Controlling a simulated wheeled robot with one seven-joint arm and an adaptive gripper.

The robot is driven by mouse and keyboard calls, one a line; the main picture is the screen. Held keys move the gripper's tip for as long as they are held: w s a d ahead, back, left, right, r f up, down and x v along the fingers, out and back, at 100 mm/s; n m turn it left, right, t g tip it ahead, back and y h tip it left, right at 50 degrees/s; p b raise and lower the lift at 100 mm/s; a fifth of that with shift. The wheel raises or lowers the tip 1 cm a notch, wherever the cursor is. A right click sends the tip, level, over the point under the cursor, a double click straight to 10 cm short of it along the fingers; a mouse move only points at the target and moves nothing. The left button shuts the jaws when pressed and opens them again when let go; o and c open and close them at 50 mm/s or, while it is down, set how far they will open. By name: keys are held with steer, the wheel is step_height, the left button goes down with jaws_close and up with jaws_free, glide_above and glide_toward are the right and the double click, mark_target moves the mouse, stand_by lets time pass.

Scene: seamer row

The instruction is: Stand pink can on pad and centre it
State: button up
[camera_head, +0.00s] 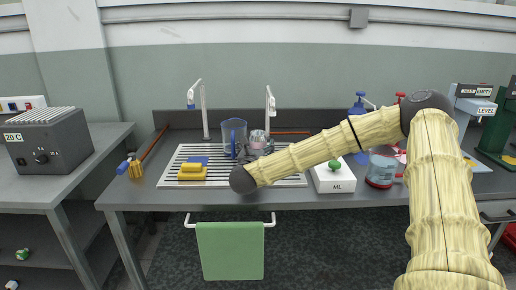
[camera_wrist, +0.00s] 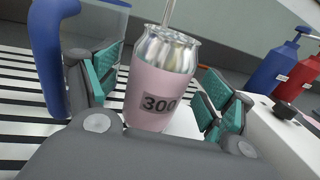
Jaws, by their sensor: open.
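The pink can (camera_wrist: 160,100) has a silver top and a dark label reading 300. In the wrist view it stands between the two teal-padded fingers of my gripper (camera_wrist: 158,88), which are open on either side of it. I cannot tell whether either finger touches it. Its base is hidden behind my gripper's body. In the head view the can (camera_head: 257,136) shows small above my gripper (camera_head: 254,150), over the slatted drainer (camera_head: 177,165). No pad is clearly recognisable; a white box (camera_head: 340,185) marked ML, with a green knob-like thing (camera_head: 334,165) on it, stands to the right.
A clear jug with a blue handle (camera_head: 233,134) stands close left of the can; its blue handle fills the left of the wrist view (camera_wrist: 45,55). Yellow and blue sponges (camera_head: 192,171) lie on the drainer. Blue (camera_wrist: 278,70) and red (camera_wrist: 305,82) pump bottles stand right.

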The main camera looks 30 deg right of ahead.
steer(key=shift+x, duration=1)
steer(key=c, duration=1.2)
steer(key=shift+r, duration=0.1)
steer(key=shift+c, duration=1.3)
